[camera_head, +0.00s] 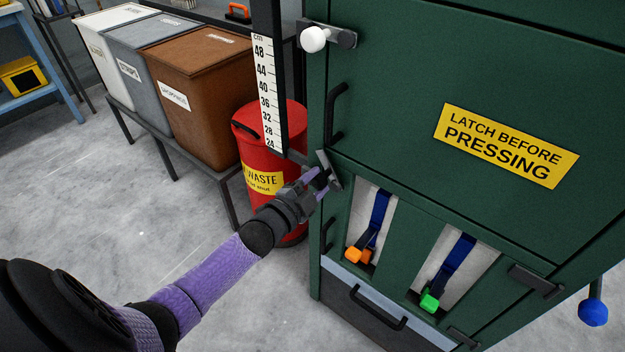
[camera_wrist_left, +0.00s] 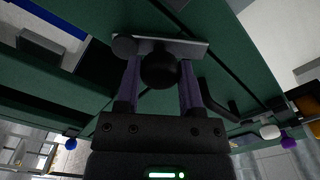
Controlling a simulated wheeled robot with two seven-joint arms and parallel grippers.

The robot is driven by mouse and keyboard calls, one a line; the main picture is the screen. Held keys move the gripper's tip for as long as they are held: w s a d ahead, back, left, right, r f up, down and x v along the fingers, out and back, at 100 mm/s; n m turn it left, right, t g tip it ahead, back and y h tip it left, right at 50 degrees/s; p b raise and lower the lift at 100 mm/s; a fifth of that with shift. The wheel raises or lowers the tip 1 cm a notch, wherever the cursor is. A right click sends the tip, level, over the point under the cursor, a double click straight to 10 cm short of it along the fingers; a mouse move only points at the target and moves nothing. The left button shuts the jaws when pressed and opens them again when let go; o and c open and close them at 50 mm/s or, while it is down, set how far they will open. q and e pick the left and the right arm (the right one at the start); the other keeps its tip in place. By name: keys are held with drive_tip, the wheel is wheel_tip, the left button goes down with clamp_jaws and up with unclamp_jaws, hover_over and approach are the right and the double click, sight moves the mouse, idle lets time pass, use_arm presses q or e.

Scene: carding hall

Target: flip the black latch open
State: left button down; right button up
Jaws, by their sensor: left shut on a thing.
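The black latch shows in the left wrist view as a round black knob (camera_wrist_left: 159,71) on a flat grey bar (camera_wrist_left: 185,46) against the green cabinet. In the head view its grey bar (camera_head: 329,168) sits tilted at the cabinet's left front edge, below a black door handle; the knob is hidden there by my gripper. My left gripper (camera_head: 319,181) reaches it from the left. In the left wrist view its two purple fingers (camera_wrist_left: 160,82) stand on either side of the knob, shut on it. My right gripper is not in view.
The green cabinet (camera_head: 400,65) has a white-knobbed latch (camera_head: 314,39) higher up, plus orange (camera_head: 359,255), green (camera_head: 429,302) and blue (camera_head: 592,312) knobs. A red waste bin (camera_head: 286,125) stands close behind my left gripper. A measuring post (camera_head: 268,90) rises above it. Open floor lies left.

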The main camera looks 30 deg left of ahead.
use_arm(q)
drive_tip(key=shift+d+r+m, duration=0.1)
drive_tip(key=shift+d+m, duration=0.05)
drive_tip(key=shift+m, duration=0.25)
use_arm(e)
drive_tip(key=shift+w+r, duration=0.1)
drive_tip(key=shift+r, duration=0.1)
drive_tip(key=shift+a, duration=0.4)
use_arm(q)
drive_tip(key=shift+c, duration=1.1)
unclamp_jaws()
drive_tip(key=shift+d, duration=0.1)
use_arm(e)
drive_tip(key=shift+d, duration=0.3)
use_arm(q)
drive_tip(key=shift+s+p, duration=0.25)
drive_tip(key=shift+p, duration=0.05)
drive_tip(key=s+p, duration=0.3)
drive_tip(key=s, duration=0.6)
drive_tip(key=shift+s+a, duration=0.25)
drive_tip(key=shift+a, duration=0.2)
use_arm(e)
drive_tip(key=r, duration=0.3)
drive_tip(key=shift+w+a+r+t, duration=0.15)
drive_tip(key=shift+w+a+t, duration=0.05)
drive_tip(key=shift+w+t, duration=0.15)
